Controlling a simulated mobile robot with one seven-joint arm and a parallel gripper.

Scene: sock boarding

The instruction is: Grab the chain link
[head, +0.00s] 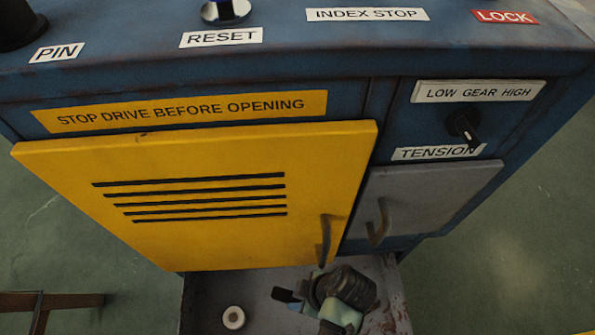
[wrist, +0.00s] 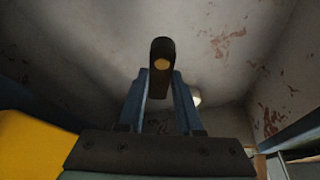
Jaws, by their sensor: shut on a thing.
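The chain link (wrist: 161,62) is a dark, narrow piece with a round brass-coloured spot on its near end. In the wrist view it stands out between the blue fingertips of my gripper (wrist: 160,85). The fingers are closed on it, one on each side. In the head view, part of my arm and wrist is low in the picture, over the grey tray (head: 205,290). A small dark piece (head: 283,295) shows at the left of my wrist there; I cannot tell if it is the link or a fingertip.
A small white ring-like part (head: 233,317) lies in the tray. The yellow door (head: 240,235) and the grey door (head: 425,200) of the blue machine are above it, with their handles near my wrist. The tray's walls have rusty patches.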

